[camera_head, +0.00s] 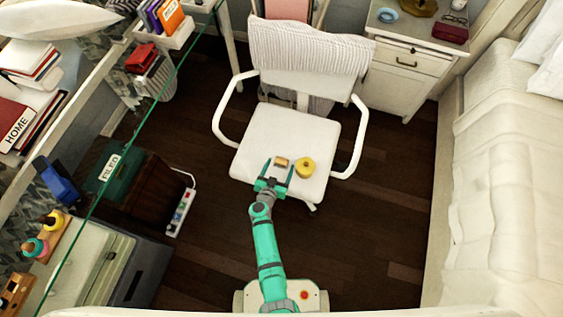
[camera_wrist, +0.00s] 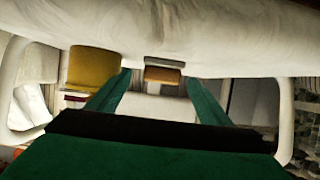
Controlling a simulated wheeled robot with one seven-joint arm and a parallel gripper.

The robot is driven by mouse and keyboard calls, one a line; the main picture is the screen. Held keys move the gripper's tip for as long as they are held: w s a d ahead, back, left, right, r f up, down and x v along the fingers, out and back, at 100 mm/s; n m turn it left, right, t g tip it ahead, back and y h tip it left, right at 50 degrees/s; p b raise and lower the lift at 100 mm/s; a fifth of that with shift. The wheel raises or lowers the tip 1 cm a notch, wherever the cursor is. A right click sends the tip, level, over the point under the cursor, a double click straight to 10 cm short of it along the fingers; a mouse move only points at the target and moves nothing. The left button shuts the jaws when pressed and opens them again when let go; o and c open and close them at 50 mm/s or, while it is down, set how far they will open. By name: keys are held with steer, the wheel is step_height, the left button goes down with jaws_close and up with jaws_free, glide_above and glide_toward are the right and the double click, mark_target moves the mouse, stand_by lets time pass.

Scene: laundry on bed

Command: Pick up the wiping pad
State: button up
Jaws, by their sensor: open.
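The wiping pad, a small tan and pale block (camera_head: 282,161), lies on the white chair seat (camera_head: 284,136) near its front edge. In the wrist view the pad (camera_wrist: 162,74) appears ahead, between the tips of my fingers. My gripper (camera_head: 278,170) is open and reaches over the front of the seat, its two green fingers spread to either side of the pad. In the wrist view my gripper (camera_wrist: 157,84) shows nothing clamped. I cannot tell exactly how far the tips are from the pad.
A yellow round object (camera_head: 305,167) sits on the seat just right of the pad, close to my right finger; it also shows in the wrist view (camera_wrist: 93,70). The chair's white armrests (camera_head: 222,115) stand on both sides. A bed (camera_head: 506,190) is at right.

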mark_target(280, 164)
steer(key=shift+x, duration=1.95)
steer(key=shift+a, duration=0.2)
steer(key=c, duration=1)
steer(key=shift+c, duration=0.7)
steer(key=shift+r, duration=0.1)
